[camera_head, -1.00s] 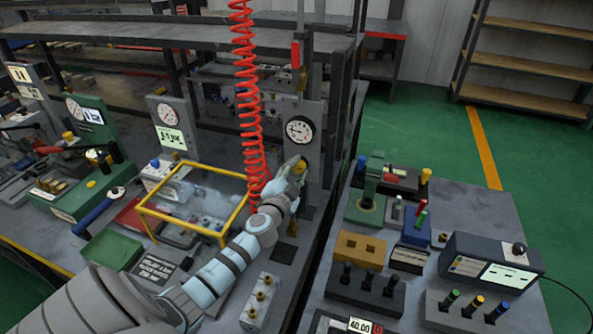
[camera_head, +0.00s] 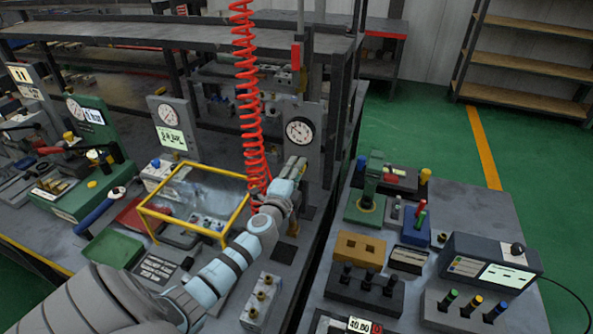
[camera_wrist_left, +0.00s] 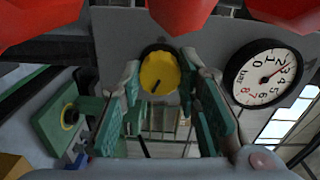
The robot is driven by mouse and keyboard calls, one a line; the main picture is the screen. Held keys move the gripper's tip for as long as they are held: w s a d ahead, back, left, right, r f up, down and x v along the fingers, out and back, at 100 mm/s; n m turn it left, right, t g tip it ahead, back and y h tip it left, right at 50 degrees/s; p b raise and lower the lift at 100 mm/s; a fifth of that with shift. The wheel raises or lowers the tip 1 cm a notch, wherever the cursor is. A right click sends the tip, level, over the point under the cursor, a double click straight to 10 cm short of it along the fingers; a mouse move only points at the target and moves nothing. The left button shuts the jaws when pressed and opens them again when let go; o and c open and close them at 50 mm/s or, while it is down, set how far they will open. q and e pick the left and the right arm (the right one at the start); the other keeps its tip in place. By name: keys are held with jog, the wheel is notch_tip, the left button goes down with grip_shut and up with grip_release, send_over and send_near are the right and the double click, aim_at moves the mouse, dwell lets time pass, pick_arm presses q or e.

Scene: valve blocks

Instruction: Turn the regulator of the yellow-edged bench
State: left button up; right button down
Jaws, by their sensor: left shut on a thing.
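The regulator's yellow knob (camera_wrist_left: 160,72) sits on a grey panel, with a dark mark on its face, in the left wrist view. My left gripper (camera_wrist_left: 162,85) has one teal-padded finger on each side of it and is shut on it. A round pressure gauge (camera_wrist_left: 268,78) stands to the right of the knob, its needle near 2 to 3 bar. In the head view, my left gripper (camera_head: 296,166) is at the post below the gauge (camera_head: 299,131) and hides the knob. The bench (camera_head: 36,257) has a yellow front edge at the left. My right gripper is not in view.
A red coiled hose (camera_head: 247,90) hangs just left of my gripper. A yellow-framed clear cover (camera_head: 190,170) stands on the bench beside my forearm. A second bench (camera_head: 465,205) with several devices stands to the right, across a narrow gap.

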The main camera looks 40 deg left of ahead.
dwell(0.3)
pick_arm(q)
jog(key=o, duration=1.2)
jog(key=shift+c, duration=0.2)
jog(key=v, duration=1.2)
jog(key=shift+d, duration=0.1)
